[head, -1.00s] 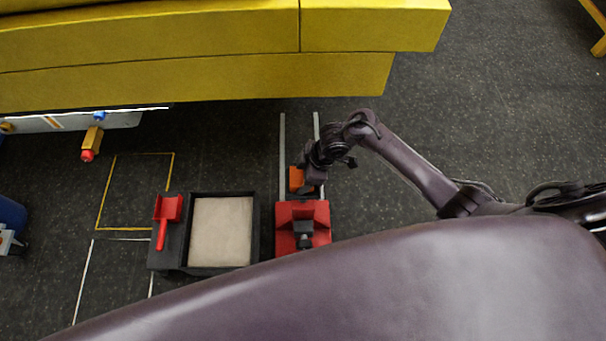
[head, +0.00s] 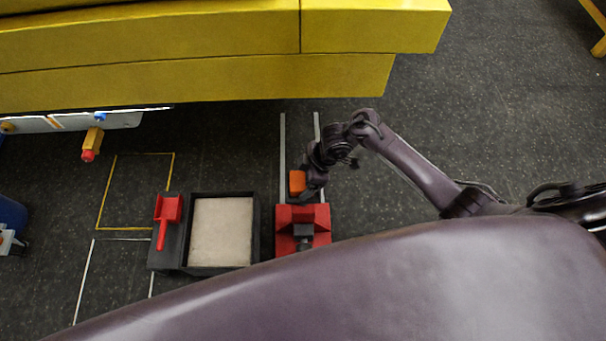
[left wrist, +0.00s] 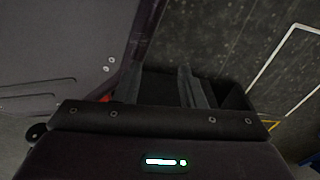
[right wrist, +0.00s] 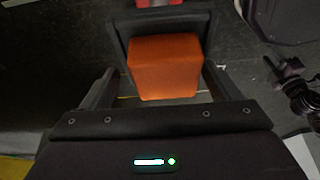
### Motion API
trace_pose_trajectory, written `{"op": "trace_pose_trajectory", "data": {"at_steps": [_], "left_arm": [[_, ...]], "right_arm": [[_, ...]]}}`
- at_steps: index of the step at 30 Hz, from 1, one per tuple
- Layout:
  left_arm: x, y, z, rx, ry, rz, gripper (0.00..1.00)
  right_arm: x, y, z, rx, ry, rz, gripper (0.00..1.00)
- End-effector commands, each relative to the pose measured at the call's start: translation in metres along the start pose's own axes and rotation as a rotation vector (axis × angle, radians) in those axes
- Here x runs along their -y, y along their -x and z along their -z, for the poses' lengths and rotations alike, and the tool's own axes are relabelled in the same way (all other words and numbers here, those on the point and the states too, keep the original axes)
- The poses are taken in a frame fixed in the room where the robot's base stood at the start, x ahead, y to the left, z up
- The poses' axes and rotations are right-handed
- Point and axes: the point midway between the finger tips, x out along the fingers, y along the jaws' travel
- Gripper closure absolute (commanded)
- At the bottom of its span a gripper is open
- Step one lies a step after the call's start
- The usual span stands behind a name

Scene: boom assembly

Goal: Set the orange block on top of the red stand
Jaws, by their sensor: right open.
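The orange block (head: 297,181) shows in the head view just above the red stand (head: 290,217), apart from it in the picture. My right gripper (head: 309,190) is beside the block, at its right. In the right wrist view the orange block (right wrist: 165,68) lies between the two spread fingers of my right gripper (right wrist: 160,85), with gaps at its sides. A dark frame-like part shows behind the block. A dark part (head: 303,232) sits over the middle of the red stand. My left gripper (left wrist: 162,85) shows only in its own wrist view, dark against a dark box.
A black tray (head: 256,235) with a pale filling stands left of the red stand. A red scoop (head: 168,210) lies beside it. A big yellow beam (head: 200,85) crosses the top. Taped outlines mark the floor at left.

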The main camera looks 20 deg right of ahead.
Motion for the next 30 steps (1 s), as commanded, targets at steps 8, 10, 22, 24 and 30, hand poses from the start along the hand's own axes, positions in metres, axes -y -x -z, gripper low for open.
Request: {"op": "trace_pose_trajectory", "data": {"at_steps": [8,10,22,24,30], "left_arm": [[0.0,0.007,-0.041,0.023,-0.005,-0.001,0.64],[0.0,0.008,-0.049,0.026,-0.006,-0.001,0.64],[-0.001,0.012,-0.057,0.027,-0.006,-0.002,0.64],[-0.001,0.012,-0.056,0.026,-0.006,-0.002,0.64],[-0.001,0.012,-0.056,0.026,-0.006,-0.002,0.64]], "right_arm": [[-0.004,0.069,0.003,-0.003,0.004,-0.013,0.17],[-0.004,0.083,0.003,-0.005,0.004,-0.013,0.17],[-0.004,0.116,0.003,-0.007,0.002,-0.012,0.17],[-0.004,0.116,0.003,-0.007,0.002,-0.012,0.17],[-0.004,0.116,0.003,-0.007,0.002,-0.012,0.17]]}}
